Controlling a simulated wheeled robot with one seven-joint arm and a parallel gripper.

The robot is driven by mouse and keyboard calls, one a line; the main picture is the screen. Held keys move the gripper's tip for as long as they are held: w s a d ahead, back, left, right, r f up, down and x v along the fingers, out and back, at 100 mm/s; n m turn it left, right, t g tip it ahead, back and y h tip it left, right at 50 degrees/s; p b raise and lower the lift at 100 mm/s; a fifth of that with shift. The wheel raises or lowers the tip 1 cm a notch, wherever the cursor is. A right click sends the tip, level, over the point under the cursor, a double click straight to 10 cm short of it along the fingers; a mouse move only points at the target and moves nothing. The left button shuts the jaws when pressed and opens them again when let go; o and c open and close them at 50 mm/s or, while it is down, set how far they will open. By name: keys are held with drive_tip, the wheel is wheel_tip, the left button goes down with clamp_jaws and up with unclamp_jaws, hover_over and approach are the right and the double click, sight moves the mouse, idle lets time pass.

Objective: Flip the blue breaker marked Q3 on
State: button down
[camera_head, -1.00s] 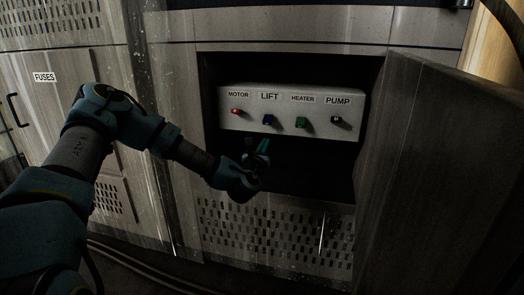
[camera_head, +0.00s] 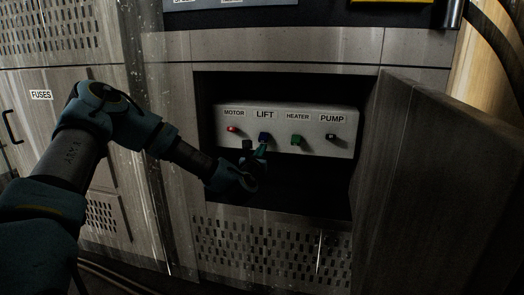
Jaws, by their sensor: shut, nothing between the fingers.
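A blue switch (camera_head: 264,136) sits under the label LIFT on a pale panel (camera_head: 345,146) inside an open recess. I see no Q3 mark; the panel's labels read MOTOR, LIFT, HEATER and PUMP. My gripper (camera_head: 262,152) is shut and empty, with its tip just below the blue switch. I cannot tell whether the tip touches it. The lower part of the switch is partly hidden by the fingers. Whether the switch is on or off is too small to tell.
A red switch (camera_head: 233,129) is to the left, a green switch (camera_head: 296,140) and a dark switch (camera_head: 331,137) to the right. An open door (camera_head: 435,180) stands on the right of the recess. The recess below the panel is dark and empty.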

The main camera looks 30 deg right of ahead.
drive_tip(key=shift+r, duration=0.15)
drive_tip(key=shift+s+y+p, duration=0.1)
drive_tip(key=shift+y+p, duration=0.2)
drive_tip(key=shift+p, duration=0.45)
